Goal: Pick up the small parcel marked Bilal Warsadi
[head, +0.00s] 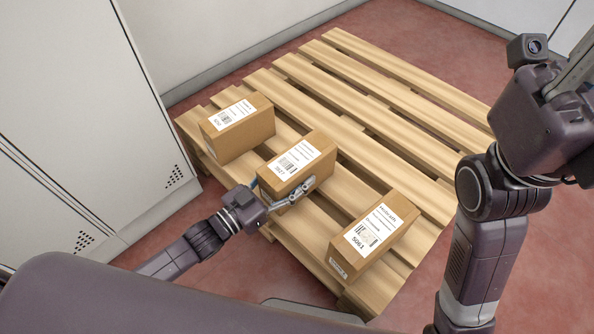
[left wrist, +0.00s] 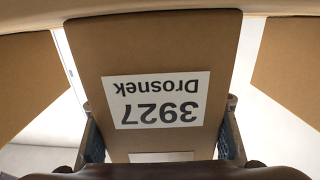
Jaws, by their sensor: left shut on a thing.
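Three small brown parcels with white labels lie on a wooden pallet. The middle parcel (head: 312,172) has a number on its top label that looks like 3927. In the left wrist view the same parcel (left wrist: 155,45) shows an upside-down end label reading 3927 Drosnek. My left gripper (head: 288,190) is shut on this middle parcel, with one finger on each side; the far finger is mostly hidden in the head view. The parcel appears to be still at pallet level. The name Bilal Warsadi is not legible on any label. My right gripper (head: 574,72) is partly cut off at the upper right.
The left parcel (head: 255,130) and the right parcel (head: 398,220), numbered 5061, stand apart from the middle one. The back of the pallet (head: 385,85) is bare. White cabinets (head: 75,90) stand close on the left, and a wall (head: 200,35) runs behind.

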